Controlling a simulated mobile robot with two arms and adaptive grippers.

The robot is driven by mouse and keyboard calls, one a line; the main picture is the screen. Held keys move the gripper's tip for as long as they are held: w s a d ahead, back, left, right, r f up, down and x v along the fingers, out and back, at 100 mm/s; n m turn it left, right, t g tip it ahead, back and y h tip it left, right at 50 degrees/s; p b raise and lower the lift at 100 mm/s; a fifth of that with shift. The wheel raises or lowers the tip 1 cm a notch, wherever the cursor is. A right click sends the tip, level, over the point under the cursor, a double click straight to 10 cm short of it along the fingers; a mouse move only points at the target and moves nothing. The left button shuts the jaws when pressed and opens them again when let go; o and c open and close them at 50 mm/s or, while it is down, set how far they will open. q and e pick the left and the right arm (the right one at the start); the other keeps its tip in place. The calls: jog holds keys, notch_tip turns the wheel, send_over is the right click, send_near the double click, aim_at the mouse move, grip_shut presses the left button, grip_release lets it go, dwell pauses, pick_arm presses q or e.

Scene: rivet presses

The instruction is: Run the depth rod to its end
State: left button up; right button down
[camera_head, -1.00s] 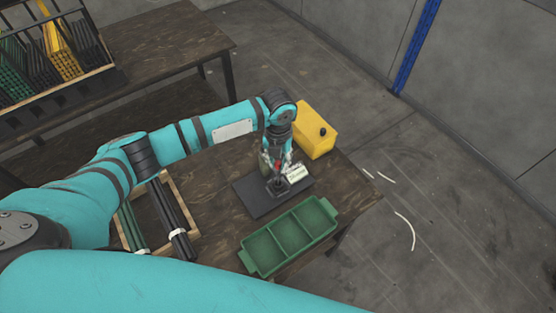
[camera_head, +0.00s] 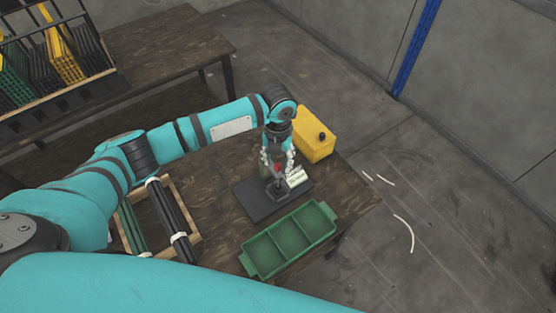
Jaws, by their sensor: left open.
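The rivet press stands on a dark base plate (camera_head: 256,203) on the brown table. My left gripper (camera_head: 278,170) is over the press, pointing down, with its fingers apart. A small red part (camera_head: 277,168) shows between the fingers. A dark foot of the press (camera_head: 278,190) shows just below them. A pale labelled block (camera_head: 296,178) sits at the right of the press. The depth rod cannot be made out; the gripper hides much of the press. My right gripper is not in view.
A green tray (camera_head: 247,247) with three compartments stands in front of the press. A yellow box (camera_head: 316,136) with a black knob is behind it. A wooden crate (camera_head: 196,238) with dark and green rods lies to the left. A rack of parts (camera_head: 62,98) stands on the far table.

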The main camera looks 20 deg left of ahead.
aim_at(278, 165)
pick_arm(q)
notch_tip(278, 165, up, 11)
dwell(0.3)
dwell(0.5)
